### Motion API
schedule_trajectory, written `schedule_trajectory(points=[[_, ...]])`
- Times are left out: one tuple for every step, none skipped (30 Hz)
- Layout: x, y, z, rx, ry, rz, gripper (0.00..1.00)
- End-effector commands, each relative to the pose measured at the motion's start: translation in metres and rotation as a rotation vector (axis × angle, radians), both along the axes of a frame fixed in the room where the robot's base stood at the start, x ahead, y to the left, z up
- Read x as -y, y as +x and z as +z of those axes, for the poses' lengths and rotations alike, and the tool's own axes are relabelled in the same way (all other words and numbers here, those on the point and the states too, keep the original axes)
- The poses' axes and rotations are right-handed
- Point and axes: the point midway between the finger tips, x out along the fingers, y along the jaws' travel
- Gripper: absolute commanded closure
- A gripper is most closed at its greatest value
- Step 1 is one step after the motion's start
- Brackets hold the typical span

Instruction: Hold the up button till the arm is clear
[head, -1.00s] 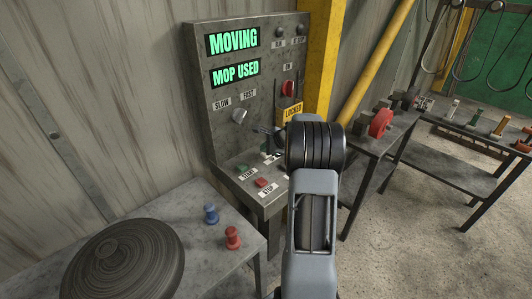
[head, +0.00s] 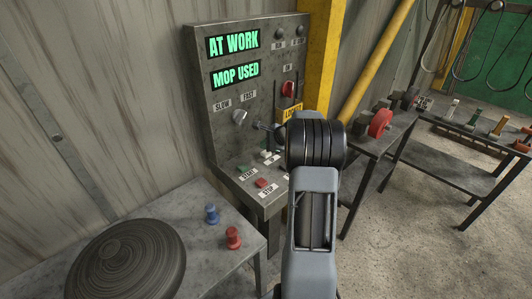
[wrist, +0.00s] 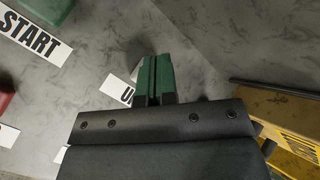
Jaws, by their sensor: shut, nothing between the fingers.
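The grey control panel (head: 227,135) stands against the wall, its upper display (head: 233,42) reading AT WORK. Pale small parts (head: 266,153) show on its sloped lower face, too small to tell button from label. In the wrist view, a white label starting with U (wrist: 119,89) is partly covered by my fingers. The up button itself cannot be made out there. My gripper (head: 261,126) is shut and empty, above the sloped face and apparently clear of it. Its green-tipped fingers (wrist: 154,62) lie together in the wrist view.
The green start button (head: 243,168) and red stop button (head: 262,183) sit nearby on the sloped face. A speed knob (head: 240,116), red switch (head: 288,89) and yellow locked sign (head: 292,111) are close to my gripper. A dark round disc (head: 125,260) lies on the front-left table.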

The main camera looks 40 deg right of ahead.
Motion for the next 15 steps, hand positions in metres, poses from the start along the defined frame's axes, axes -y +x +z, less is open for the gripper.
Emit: schedule_trajectory(points=[[0.0,0.0,0.0,0.0,0.0,0.0,1.0],[0.0,0.0,0.001,0.0,0.0,0.0,1.0],[0.0,0.0,0.002,0.001,0.0,-0.001,1.0],[0.0,0.0,0.003,0.001,0.0,-0.001,1.0],[0.0,0.0,0.005,0.001,0.0,-0.001,1.0],[0.0,0.0,0.007,0.001,-0.001,0.0,1.0],[0.0,0.0,0.009,0.001,-0.001,0.0,1.0],[0.0,0.0,0.011,0.001,-0.001,0.0,1.0],[0.0,0.0,0.015,0.001,-0.001,0.0,1.0],[0.0,0.0,0.017,0.001,-0.001,0.0,1.0],[0.0,0.0,0.02,0.001,-0.001,0.0,1.0],[0.0,0.0,0.025,0.001,-0.001,0.0,1.0],[0.0,0.0,0.028,0.001,-0.001,0.0,1.0],[0.0,0.0,0.031,0.001,-0.001,0.0,1.0],[0.0,0.0,0.035,0.001,-0.001,0.0,1.0]])
